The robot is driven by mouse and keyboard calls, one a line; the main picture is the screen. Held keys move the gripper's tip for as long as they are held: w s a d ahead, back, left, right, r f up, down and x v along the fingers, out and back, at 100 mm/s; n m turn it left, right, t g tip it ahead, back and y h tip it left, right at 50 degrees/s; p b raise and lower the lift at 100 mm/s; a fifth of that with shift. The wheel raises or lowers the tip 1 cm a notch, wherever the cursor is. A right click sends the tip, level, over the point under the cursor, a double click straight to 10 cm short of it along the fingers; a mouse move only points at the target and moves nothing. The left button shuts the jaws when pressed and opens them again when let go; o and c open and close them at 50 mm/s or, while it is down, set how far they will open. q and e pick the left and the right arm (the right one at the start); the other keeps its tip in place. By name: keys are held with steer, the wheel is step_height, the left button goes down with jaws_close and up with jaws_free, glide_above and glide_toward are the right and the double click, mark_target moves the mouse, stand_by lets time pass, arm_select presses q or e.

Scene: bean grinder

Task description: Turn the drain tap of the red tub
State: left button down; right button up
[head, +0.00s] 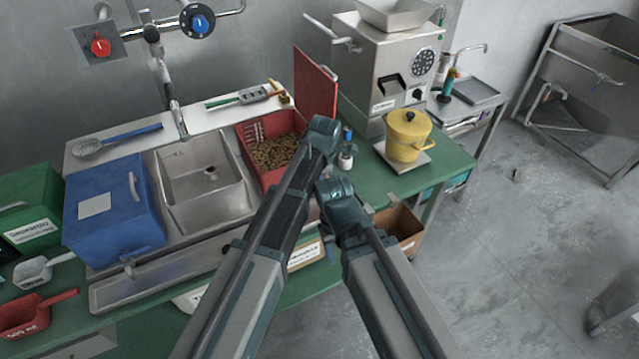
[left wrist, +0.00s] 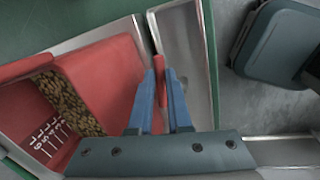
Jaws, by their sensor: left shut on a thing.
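The red tub (head: 246,149) is set in the counter beside the steel sink, with brown beans inside and its red lid raised. In the left wrist view the tub (left wrist: 100,84) lies left of my left gripper (left wrist: 162,82). Its blue fingers are shut on a narrow red piece, the drain tap handle (left wrist: 158,63), beside the tub's outer wall. Most of the handle is hidden between the fingers. In the head view my arms cover the tap and the left fingers. My right arm stands to the right of the tub, and its gripper is not visible.
A closed blue tub (head: 112,215) stands left of the sink (head: 200,173). A yellow pot (head: 408,137) on a small scale and a steel grinder (head: 375,75) are at the right. A brown open box (head: 402,225) is below the counter's front edge.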

arm_select(q)
steer(key=shift+w+a+n, duration=0.1)
steer(key=shift+w+n, duration=0.35)
steer(key=shift+n, duration=0.65)
steer(key=c, duration=0.8)
jaws_free()
steer(key=shift+w, duration=0.1)
steer(key=shift+c, duration=0.2)
